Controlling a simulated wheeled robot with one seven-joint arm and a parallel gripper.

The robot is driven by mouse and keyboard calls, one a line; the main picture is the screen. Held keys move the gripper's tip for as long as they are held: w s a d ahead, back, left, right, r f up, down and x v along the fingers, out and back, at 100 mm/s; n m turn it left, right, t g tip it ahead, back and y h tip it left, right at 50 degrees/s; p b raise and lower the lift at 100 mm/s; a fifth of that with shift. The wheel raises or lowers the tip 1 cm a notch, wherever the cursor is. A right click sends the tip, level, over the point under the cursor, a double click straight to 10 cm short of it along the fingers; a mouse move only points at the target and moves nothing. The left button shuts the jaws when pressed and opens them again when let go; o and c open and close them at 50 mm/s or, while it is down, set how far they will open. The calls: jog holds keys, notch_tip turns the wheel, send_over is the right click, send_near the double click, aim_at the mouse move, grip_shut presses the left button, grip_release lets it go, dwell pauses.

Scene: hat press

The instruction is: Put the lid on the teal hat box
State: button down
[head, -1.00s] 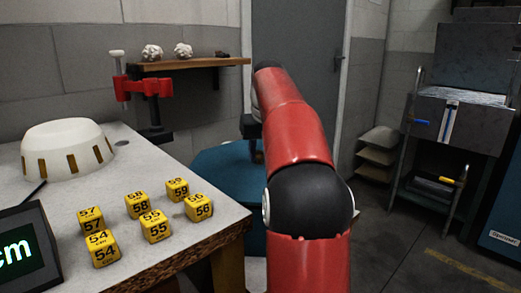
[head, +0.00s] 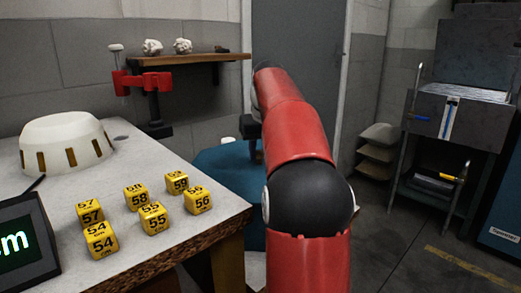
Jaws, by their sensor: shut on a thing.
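A broad teal round piece (head: 222,176), which looks like the lid, shows beyond the table's right edge, partly covered by the table and my red arm. My gripper (head: 252,150) is mostly hidden behind my arm. Its dark end shows at the far side of the teal piece, pointing down, and it is shut on it. More teal shows lower down, between the table leg and my arm, and may be the hat box. I cannot tell whether the lid touches the box.
The table (head: 125,225) at left carries a white slotted dome (head: 62,143), several yellow numbered cubes (head: 153,218) and a display (head: 22,243). A red clamp-like device (head: 148,83) and a wooden shelf (head: 195,60) are behind. Racks (head: 455,120) stand at right; floor between is clear.

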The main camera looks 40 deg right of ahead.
jog(key=c, duration=1)
grip_release()
jog(key=p+v, duration=0.2)
jog(key=v, duration=0.5)
jog(key=shift+s+r, duration=0.2)
jog(key=shift+r, duration=0.2)
